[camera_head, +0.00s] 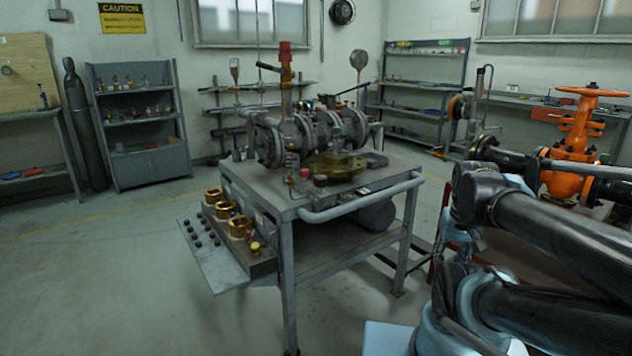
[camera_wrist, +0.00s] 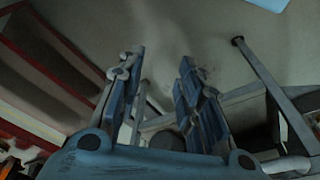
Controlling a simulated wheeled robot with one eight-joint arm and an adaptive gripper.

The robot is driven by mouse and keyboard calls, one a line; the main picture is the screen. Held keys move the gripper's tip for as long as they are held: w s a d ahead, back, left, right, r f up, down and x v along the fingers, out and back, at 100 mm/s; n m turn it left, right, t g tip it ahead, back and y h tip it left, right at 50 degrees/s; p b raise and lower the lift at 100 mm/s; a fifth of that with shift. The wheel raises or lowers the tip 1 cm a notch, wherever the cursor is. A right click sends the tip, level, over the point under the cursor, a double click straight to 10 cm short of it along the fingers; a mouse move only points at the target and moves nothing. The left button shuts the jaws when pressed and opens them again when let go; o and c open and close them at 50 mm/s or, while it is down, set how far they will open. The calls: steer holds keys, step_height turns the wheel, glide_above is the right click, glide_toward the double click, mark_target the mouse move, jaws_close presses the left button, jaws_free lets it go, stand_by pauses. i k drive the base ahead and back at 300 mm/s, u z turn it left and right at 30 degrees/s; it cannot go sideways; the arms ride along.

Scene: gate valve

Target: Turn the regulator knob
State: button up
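A steel test bench (camera_head: 300,205) stands in the middle of the head view. A sloped panel (camera_head: 215,265) on its left front bears several brass-rimmed gauges (camera_head: 238,227), a row of small dark knobs (camera_head: 200,235) and a small yellow knob (camera_head: 256,247). Which knob is the regulator knob I cannot tell. A pipe and valve assembly (camera_head: 310,135) with a red-topped upright (camera_head: 285,52) sits on the bench. In the wrist view, my gripper (camera_wrist: 161,62) is open, its two blue fingers apart with nothing between them. The gripper cannot be made out in the head view.
An orange gate valve (camera_head: 572,150) with a handwheel stands at the right, behind my arm. A grey handrail (camera_head: 360,200) runs along the bench's front edge. Shelves (camera_head: 135,120) line the back wall. The floor (camera_head: 120,290) left of the bench is clear.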

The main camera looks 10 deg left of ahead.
mark_target(320, 180)
steer(key=u, duration=1)
steer(key=k, duration=0.3)
